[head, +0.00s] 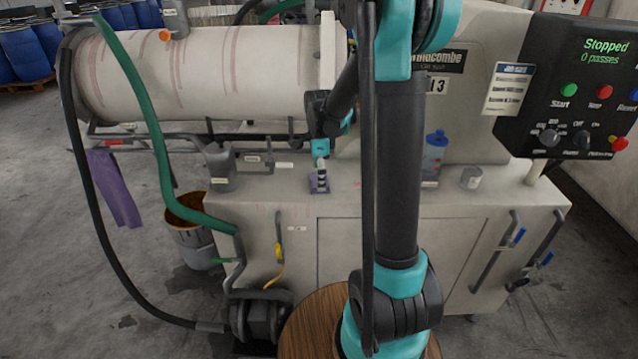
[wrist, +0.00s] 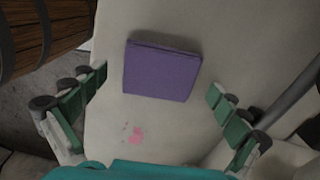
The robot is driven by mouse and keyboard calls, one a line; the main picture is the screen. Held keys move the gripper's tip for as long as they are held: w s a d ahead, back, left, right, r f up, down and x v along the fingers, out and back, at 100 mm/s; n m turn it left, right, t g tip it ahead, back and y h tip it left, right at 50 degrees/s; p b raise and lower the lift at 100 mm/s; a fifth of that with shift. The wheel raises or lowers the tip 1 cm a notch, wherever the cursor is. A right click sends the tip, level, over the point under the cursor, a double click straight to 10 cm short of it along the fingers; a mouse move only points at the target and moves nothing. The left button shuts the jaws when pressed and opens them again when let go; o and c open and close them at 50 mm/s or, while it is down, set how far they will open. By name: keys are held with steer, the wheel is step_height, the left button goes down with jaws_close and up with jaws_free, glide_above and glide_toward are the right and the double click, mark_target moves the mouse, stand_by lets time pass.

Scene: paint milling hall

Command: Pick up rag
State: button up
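A folded purple rag (wrist: 162,70) lies flat on the pale machine top, between and beyond my fingers in the wrist view. In the head view it is a small purple patch (head: 319,187) on the machine's ledge, partly hidden by my gripper (head: 321,171), which points down over it. In the wrist view my gripper (wrist: 158,84) is open, with green-padded fingers wide apart on the left and right of the rag. Nothing is held. I cannot tell the exact height of the fingertips above the ledge.
Another purple cloth (head: 114,187) hangs at the left. A large horizontal cylinder (head: 200,75) is behind my gripper. Pink spots (wrist: 137,134) mark the ledge near the rag.

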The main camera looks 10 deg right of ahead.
steer(key=c, duration=1)
steer(key=shift+o, duration=0.2)
steer(key=shift+r, duration=0.15)
step_height(320, 180, up, 20)
